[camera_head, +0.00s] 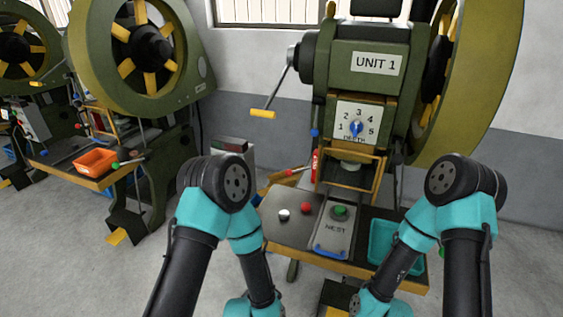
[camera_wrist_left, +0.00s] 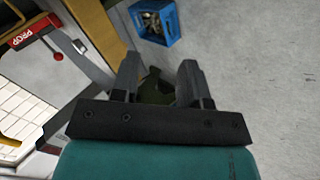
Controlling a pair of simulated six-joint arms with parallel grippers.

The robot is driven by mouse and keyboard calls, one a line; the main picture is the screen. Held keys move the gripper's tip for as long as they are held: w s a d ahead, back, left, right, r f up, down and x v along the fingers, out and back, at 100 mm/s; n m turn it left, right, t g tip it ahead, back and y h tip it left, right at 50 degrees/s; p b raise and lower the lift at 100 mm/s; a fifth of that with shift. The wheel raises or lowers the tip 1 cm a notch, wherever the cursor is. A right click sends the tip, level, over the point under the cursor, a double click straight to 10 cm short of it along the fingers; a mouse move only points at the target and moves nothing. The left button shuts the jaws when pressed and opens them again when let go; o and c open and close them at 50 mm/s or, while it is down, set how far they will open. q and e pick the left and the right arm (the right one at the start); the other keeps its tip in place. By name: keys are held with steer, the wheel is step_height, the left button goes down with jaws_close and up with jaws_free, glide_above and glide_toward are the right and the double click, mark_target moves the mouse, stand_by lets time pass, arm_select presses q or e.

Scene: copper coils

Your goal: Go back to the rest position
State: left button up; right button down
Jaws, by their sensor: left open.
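My left gripper (camera_wrist_left: 158,68) is open in the left wrist view. Its two fingers stand apart, and nothing is held between them. A dark green shape (camera_wrist_left: 155,90) shows beyond the gap; I cannot tell what it is. Both my arms run down to the bottom of the head view, and neither gripper can be made out there. No copper coil can be made out in either view.
The green UNIT 1 press (camera_head: 375,62) stands ahead, with the NEST plate (camera_head: 335,232) and a teal tray (camera_head: 378,245) in front. More presses stand left, with an orange bin (camera_head: 95,162). A blue crate (camera_wrist_left: 153,22) sits on open grey floor.

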arm_select(q)
steer(key=s+a+f+m+g, duration=0.1)
steer(key=s+a+m+g, duration=0.2)
steer(key=s+a, duration=0.2)
steer(key=s+a+f+m+g, duration=0.2)
steer(key=s+a+m+g, duration=0.2)
steer(key=a, duration=0.8)
steer(key=shift+s+f+h, duration=0.2)
steer(key=shift+s+h, duration=0.1)
steer(key=shift+s, duration=0.6)
